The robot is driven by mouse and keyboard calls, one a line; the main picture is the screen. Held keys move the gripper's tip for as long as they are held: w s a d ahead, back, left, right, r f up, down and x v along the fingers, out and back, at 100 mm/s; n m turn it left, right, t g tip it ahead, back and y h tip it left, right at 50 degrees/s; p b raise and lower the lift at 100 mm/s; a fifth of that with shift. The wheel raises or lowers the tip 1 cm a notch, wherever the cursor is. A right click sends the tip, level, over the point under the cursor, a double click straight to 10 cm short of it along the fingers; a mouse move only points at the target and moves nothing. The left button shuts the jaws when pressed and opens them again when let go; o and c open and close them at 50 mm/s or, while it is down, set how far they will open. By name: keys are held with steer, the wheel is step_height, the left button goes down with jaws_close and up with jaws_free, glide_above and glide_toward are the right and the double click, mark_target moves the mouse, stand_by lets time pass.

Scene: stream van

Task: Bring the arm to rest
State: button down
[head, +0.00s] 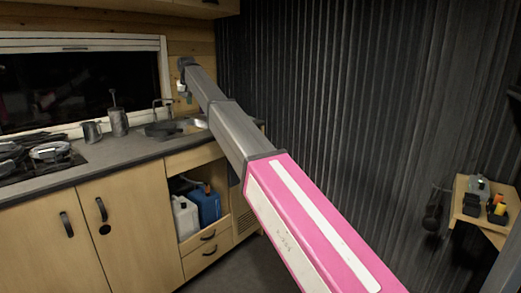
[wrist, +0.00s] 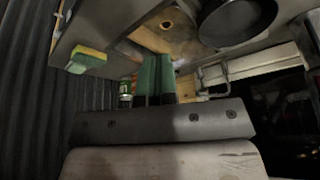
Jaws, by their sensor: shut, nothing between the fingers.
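My arm, pink near the base and grey further out, stretches across the head view toward the sink corner. My gripper (head: 183,90) is small at its far end, above the counter near the sink. In the wrist view my gripper (wrist: 155,60) shows as two green and dark fingers side by side, shut with nothing between them. Their tips point toward the counter area, clear of the pan and sponge in the picture. The fine detail of the fingertips is dark.
The counter (head: 50,178) holds a hob (head: 48,151), a metal mug (head: 92,132) and a sink (head: 178,128). The wrist view shows a yellow-green sponge (wrist: 90,60) and a dark pan (wrist: 237,20). A ribbed dark wall (head: 320,90) stands right of the arm. A small wooden shelf (head: 487,231) is at right.

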steer(key=s+d+f+m+g, duration=0.1)
steer(key=s+d+f, duration=0.3)
steer(key=d+f, duration=0.75)
steer(key=s+d+f+h, duration=0.1)
steer(key=s+d+f, duration=0.4)
steer(key=d+f, duration=0.65)
steer(key=s+d+f+m+g, duration=0.1)
steer(key=s+d+f, duration=0.3)
steer(key=d+f, duration=0.7)
steer(key=s+d+f, duration=0.6)
steer(key=s, duration=0.3)
steer(key=s+d+f+m+g, duration=0.1)
steer(key=s+d+f, duration=0.5)
steer(key=s, duration=0.4)
steer(key=s+d+f+g, duration=0.1)
steer(key=s+d+f, duration=0.6)
steer(key=s+f, duration=0.1)
steer(key=shift+s+f+m, duration=0.2)
steer(key=shift+s+m, duration=0.2)
steer(key=shift+s, duration=0.3)
